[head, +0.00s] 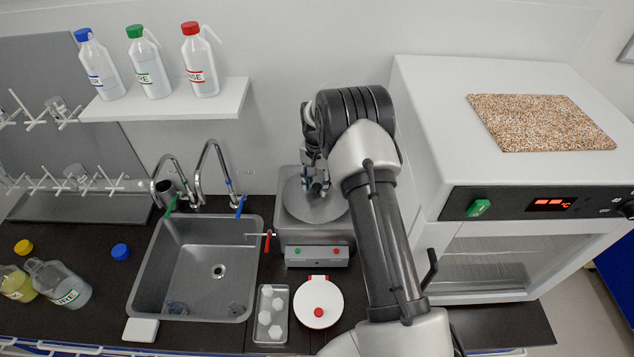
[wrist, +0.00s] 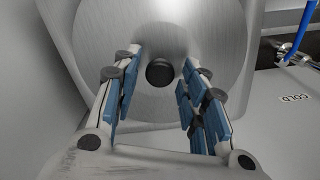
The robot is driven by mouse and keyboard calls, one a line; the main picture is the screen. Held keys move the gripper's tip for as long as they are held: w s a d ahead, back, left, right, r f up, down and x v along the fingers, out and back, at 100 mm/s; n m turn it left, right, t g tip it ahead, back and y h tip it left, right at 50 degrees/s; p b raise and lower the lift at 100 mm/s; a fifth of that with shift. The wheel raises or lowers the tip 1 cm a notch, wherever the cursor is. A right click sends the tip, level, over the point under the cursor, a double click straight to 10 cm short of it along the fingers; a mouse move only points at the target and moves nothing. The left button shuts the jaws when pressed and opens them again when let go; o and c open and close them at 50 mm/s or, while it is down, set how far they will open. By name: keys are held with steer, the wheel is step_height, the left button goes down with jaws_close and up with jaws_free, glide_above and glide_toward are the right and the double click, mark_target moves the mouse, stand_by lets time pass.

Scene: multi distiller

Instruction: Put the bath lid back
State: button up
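The bath lid (head: 296,207) is a round brushed-metal disc lying over the top of the square steel bath (head: 290,232), behind the work surface's front items. In the wrist view the lid (wrist: 205,35) fills the upper middle, with a black knob (wrist: 160,73) at its centre. My gripper (wrist: 160,66) is open, its blue-padded fingers on either side of the knob with gaps showing on both sides. In the head view my gripper (head: 316,185) is above the lid and hides the knob. Whether the lid's whole rim sits flush is hidden.
A sink (head: 200,268) with taps is left of the bath. A small tray (head: 262,335) and a white round item with a red knob (head: 318,312) lie in front. A large white oven (head: 425,95) stands close on the right.

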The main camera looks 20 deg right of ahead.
stand_by(0.3)
step_height(320, 180, up, 13)
step_height(320, 180, up, 10)
steer(key=n+t, duration=0.1)
steer(key=n, duration=0.1)
glide_above(317, 186)
steer(key=s+a, duration=0.3)
steer(key=s, duration=0.1)
steer(key=s+a+r+n+t, duration=0.15)
steer(key=s+a+r, duration=0.35)
steer(key=s+r, duration=0.5)
steer(key=s+a+n, duration=0.1)
steer(key=s, duration=0.6)
steer(key=s+a+f+n+t, duration=0.1)
steer(key=s+a+n, duration=0.1)
steer(key=s, duration=0.6)
steer(key=s+a+n+t, duration=0.1)
steer(key=s+n, duration=0.1)
steer(key=s, duration=0.6)
steer(key=shift+s+a+f+n+p, duration=0.15)
steer(key=shift+s+n+p, duration=0.1)
steer(key=shift+p, duration=0.15)
steer(key=shift+f, duration=0.1)
